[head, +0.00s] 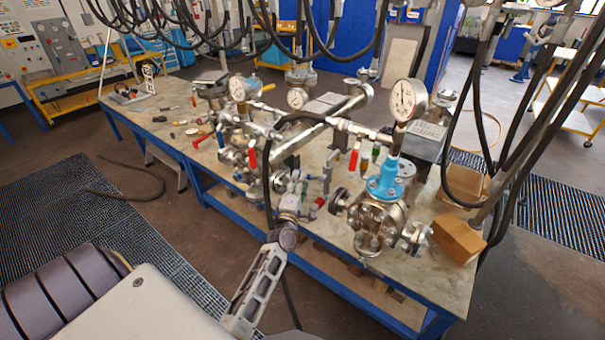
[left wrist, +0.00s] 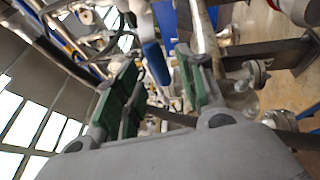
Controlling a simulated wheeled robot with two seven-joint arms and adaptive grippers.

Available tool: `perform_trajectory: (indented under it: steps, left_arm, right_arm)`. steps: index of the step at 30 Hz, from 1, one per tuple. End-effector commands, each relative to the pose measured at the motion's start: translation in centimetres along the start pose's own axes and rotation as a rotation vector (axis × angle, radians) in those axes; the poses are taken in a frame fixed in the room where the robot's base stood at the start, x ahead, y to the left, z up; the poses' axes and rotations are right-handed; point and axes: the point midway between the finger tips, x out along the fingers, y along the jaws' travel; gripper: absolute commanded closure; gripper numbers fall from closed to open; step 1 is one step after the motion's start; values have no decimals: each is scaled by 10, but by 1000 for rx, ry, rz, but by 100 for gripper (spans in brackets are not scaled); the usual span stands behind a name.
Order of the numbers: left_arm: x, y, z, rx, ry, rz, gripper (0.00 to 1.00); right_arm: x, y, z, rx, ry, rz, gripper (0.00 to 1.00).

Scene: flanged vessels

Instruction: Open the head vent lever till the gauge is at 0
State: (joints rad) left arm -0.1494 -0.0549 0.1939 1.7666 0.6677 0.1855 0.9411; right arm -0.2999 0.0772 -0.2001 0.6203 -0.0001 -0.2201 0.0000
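My left gripper (head: 298,182) is at the front edge of the bench, below the pipework between the vessels. In the left wrist view its two green-padded fingers (left wrist: 158,70) are apart. A blue lever handle (left wrist: 154,62) shows in the gap beyond them, and I see no contact. In the head view several red-handled levers, one of them upright (head: 252,160), sit on the pipework. I cannot tell which lever is the head vent. A large gauge (head: 404,98) stands above the blue-flanged right vessel (head: 376,222). Its needle points roughly up, but the reading is too small. My right gripper is out of view.
Smaller gauges (head: 240,88) (head: 297,98) stand on the left pipework. Black hoses (head: 266,175) hang down close to my left gripper. Cardboard boxes (head: 458,238) sit at the bench's right end. The bench top (head: 172,122) has loose tools at the left and some clear room.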

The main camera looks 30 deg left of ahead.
Motion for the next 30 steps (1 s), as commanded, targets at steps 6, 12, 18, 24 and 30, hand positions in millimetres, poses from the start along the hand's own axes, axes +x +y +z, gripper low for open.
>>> perform_trajectory:
  steps: [6, 12, 18, 24, 30]
  left_arm:
    - [20, 2, 0, -1, 0, 1, 60]
    - [34, 1, 0, 0, 0, 1, 60]
    - [41, 1, 0, 0, 0, 1, 60]
    - [42, 0, 0, 0, 0, 0, 60]
    - [42, 0, 0, 0, 0, 0, 68]
  right_arm:
    - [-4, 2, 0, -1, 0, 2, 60]
    - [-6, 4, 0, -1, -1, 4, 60]
    - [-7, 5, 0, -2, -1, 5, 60]
    - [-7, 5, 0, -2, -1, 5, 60]
    - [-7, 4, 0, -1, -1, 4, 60]
